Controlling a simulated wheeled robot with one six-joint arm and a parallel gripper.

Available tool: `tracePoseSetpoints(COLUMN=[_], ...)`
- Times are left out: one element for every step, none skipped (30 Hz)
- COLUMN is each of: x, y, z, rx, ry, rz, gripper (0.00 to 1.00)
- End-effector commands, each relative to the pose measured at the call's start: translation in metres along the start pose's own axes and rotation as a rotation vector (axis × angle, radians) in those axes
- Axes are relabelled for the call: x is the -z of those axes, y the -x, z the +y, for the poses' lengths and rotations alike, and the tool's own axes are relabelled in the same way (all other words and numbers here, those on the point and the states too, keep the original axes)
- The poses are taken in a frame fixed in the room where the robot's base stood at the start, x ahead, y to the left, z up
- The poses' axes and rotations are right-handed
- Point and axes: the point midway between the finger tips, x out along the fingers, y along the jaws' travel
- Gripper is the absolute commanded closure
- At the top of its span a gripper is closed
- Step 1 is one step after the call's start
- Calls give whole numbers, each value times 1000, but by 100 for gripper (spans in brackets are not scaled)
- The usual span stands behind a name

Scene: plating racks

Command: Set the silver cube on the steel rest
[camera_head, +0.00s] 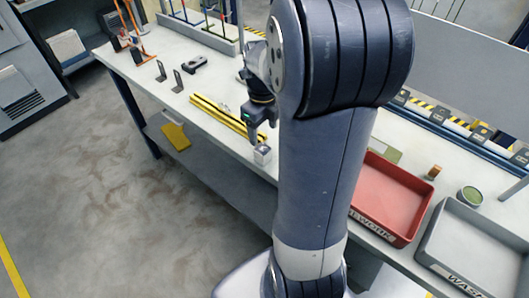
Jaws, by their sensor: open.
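The silver cube (262,155) is a small bright block near the front edge of the white bench, just left of my arm. My gripper (261,142) is open and points down at the cube, with its fingertips at or just above the cube's top. The view is too small to tell whether the fingers touch it. I cannot pick out the steel rest for certain; it may be hidden behind my arm or under the cube.
Dark brackets (178,82) stand farther left. Right of my arm are a red tray (390,198), a grey tray (478,245), a small brown block (434,172) and a green round tin (470,197).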

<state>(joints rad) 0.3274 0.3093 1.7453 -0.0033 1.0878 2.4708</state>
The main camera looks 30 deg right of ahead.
Motion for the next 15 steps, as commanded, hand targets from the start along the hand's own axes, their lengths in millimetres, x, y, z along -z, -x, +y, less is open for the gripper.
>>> tracePoseSetpoints(x=[1, 1, 1, 0, 0, 0, 0, 0, 0, 0, 0, -1, -1, -1, -1], y=[-10, -15, -22, -26, -30, -35, -37, -40, -42, -43, -45, -47, -50, -54, -59], z=[1, 1, 1, 1, 1, 1, 1, 1, 1, 1, 1, 1, 1, 1, 1], rx=[-5, -4, -5, -5, -4, -4, -4, -3, -3, -3, -3, -3, -4, -5, -5], ry=[0, 1, 1, 1, 1, 2, 2, 2, 2, 2, 2, 2, 2, 2, 2], rz=[6, 4, 4, 5, 3, 2, 2, 1, 0, 0, 0, 0, 1, 2, 2], gripper=[38, 38, 38, 38, 38, 38, 38, 38, 38, 38, 38, 38, 38, 38, 38])
